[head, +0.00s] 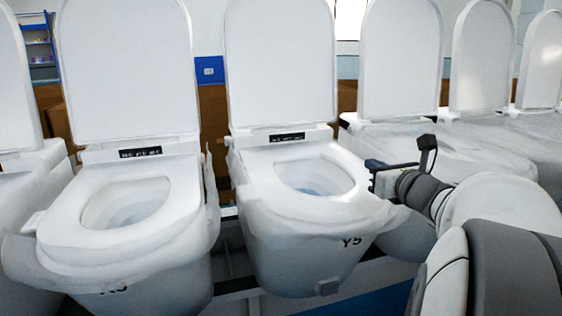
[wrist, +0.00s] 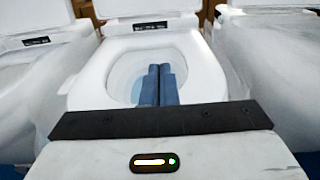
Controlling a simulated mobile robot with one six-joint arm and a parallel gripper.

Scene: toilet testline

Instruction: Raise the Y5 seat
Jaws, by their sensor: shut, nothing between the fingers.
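The Y5 toilet stands in the middle of the head view, with the label Y5 (head: 351,242) on its wrapped front. Its seat (head: 262,178) lies flat on the bowl, and its lid (head: 280,65) stands upright behind. My gripper (head: 372,164) is at the right edge of this seat, fingers pointing left; I cannot tell whether it touches. In the wrist view the dark blue fingers of my gripper (wrist: 158,72) are together and empty. They appear in front of the bowl opening, with the seat (wrist: 95,75) around it.
The neighbouring toilet (head: 125,215) at the left has its seat down and lid up. More wrapped toilets (head: 430,150) with raised lids stand close at the right. Loose clear wrapping (head: 385,212) hangs around the Y5 rim near my arm.

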